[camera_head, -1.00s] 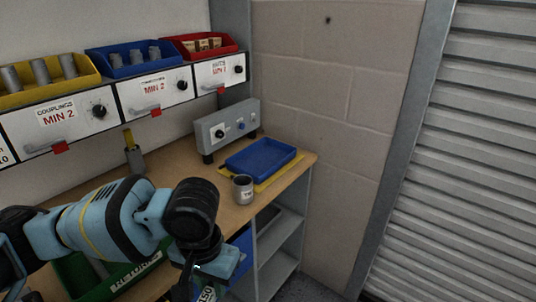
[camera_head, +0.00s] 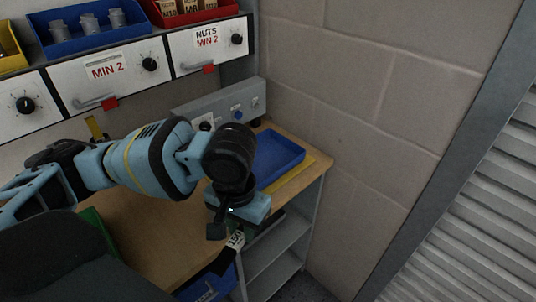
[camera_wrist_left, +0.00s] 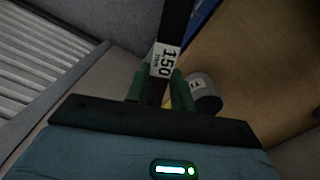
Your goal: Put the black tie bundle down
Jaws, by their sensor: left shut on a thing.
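The black tie bundle (camera_head: 223,260) with a white 150 mm label hangs from my left gripper (camera_head: 237,222), over the right front edge of the wooden bench. In the left wrist view the bundle (camera_wrist_left: 176,22) is a dark strip between the green fingers of my left gripper (camera_wrist_left: 160,84), which is shut on it. The lower part of the gripper and part of the bundle are hidden by the wrist in the head view. My right gripper is not in view.
A grey labelled cup (camera_wrist_left: 205,92) stands beside the gripper in the wrist view. A grey control box (camera_head: 253,98) stands behind. Open shelves (camera_head: 277,248) are below.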

